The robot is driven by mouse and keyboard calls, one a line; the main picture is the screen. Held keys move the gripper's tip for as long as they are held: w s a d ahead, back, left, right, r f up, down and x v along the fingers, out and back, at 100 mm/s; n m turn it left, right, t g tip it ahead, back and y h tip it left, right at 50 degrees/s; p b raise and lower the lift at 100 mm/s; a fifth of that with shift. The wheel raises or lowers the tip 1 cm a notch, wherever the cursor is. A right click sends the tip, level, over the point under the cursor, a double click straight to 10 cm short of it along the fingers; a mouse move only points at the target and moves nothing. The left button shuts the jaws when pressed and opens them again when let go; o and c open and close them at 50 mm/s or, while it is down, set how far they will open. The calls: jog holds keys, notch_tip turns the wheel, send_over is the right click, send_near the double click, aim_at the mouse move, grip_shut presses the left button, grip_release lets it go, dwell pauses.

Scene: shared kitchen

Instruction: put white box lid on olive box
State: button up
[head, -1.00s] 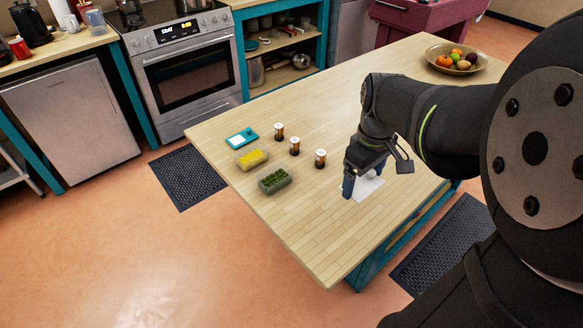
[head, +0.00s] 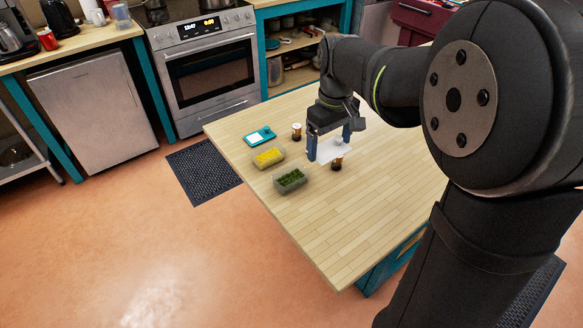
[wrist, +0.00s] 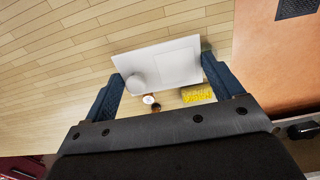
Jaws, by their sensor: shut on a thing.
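My gripper (head: 329,147) is shut on the white box lid (head: 332,152), holding it level or nearly so above the wooden table. In the wrist view, the lid (wrist: 168,62) spans between the two blue fingers, and a round knob shows near its left end. The olive box (head: 290,184), a clear box with dark green contents, sits on the table, in front and to the left of the gripper in the head view. The lid is apart from it.
A clear box of yellow pieces (head: 268,158) stands just behind the olive box. A teal scale (head: 259,136) is farther back. One dark jar (head: 297,133) stands behind the gripper's left side; another (head: 337,165) shows beneath the lid. The table front (head: 350,225) is clear.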

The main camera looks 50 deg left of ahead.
jog(key=s+a+f, duration=0.3)
jog(key=a, duration=0.2)
jog(key=s+a+f, duration=0.2)
jog(key=shift+s+a+f, duration=0.15)
jog(key=shift+s+f, duration=0.2)
jog(key=shift+a+f, duration=0.1)
jog(key=shift+f, duration=1.95)
jog(key=shift+f, duration=0.4)
jog(key=o, duration=0.5)
jog(key=shift+f, duration=0.1)
jog(key=o, duration=0.3)
notch_tip(320, 180, up, 13)
